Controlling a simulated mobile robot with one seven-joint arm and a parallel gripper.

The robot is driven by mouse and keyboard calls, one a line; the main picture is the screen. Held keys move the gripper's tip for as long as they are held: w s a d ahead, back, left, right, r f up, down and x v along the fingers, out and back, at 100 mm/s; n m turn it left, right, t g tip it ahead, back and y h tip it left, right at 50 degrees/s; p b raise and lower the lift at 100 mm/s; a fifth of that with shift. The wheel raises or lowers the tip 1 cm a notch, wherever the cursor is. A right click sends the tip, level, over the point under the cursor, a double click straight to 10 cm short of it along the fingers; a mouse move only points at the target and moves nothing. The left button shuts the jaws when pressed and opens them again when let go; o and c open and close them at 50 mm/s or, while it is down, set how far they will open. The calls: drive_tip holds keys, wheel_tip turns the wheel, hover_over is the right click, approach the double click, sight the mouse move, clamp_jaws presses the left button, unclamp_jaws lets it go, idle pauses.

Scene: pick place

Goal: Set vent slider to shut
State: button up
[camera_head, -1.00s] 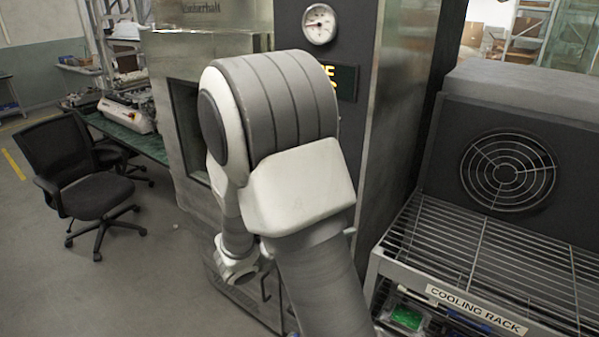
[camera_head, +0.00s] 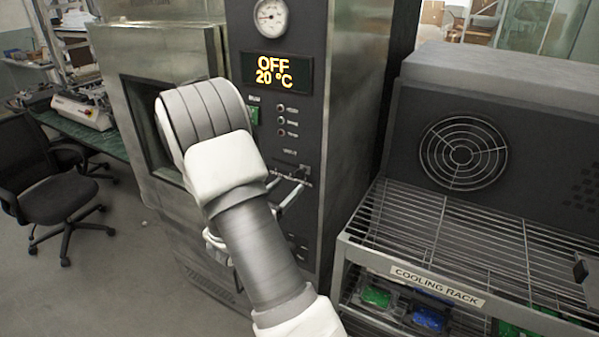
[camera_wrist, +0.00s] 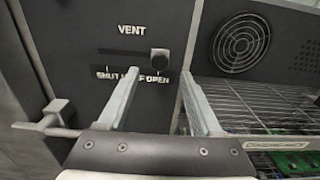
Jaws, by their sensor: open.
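A metal handle (camera_wrist: 48,125) sticks out at the lower left in the wrist view. The oven display (camera_head: 277,74) reads OFF, 20 °C, below a round gauge (camera_head: 270,17). The cooling rack (camera_head: 440,285) stands close on the right. An office chair (camera_head: 50,180) is at the left.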

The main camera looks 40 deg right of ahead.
sight(298, 176)
drive_tip(key=p+x, duration=0.1)
drive_tip(key=x, duration=0.6)
drive_tip(key=shift+d, duration=0.15)
clamp_jaws()
idle(1.2)
